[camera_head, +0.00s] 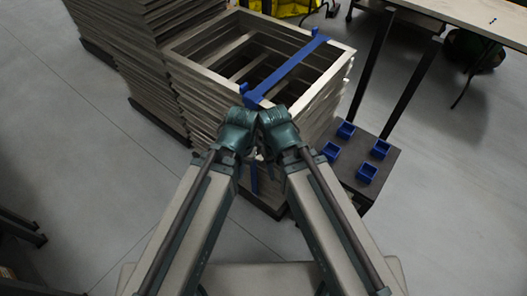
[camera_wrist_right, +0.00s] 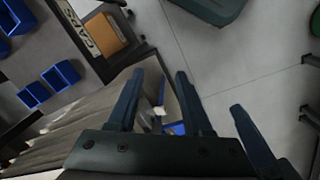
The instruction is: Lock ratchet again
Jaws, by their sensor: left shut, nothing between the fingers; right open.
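A blue strap (camera_head: 290,70) runs across the top of a stack of wooden frames (camera_head: 345,60) and down its near side. My left gripper (camera_head: 244,148) is at the near side of the stack, mostly hidden by its own wrist; its fingers are shut and empty. My right gripper is beside it, its fingers hidden in the head view. In the right wrist view my right gripper (camera_wrist_right: 158,76) is open, with its two fingers apart. A small pale metallic part (camera_wrist_right: 158,112), perhaps the ratchet, shows between them beside a blue patch of strap. Whether the ratchet is locked cannot be told.
More stacked frames (camera_head: 135,45) stand at the left. A dark cart (camera_head: 395,160) with several blue bins (camera_head: 367,172) stands close on the right. A workbench (camera_head: 470,15) is at the back right.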

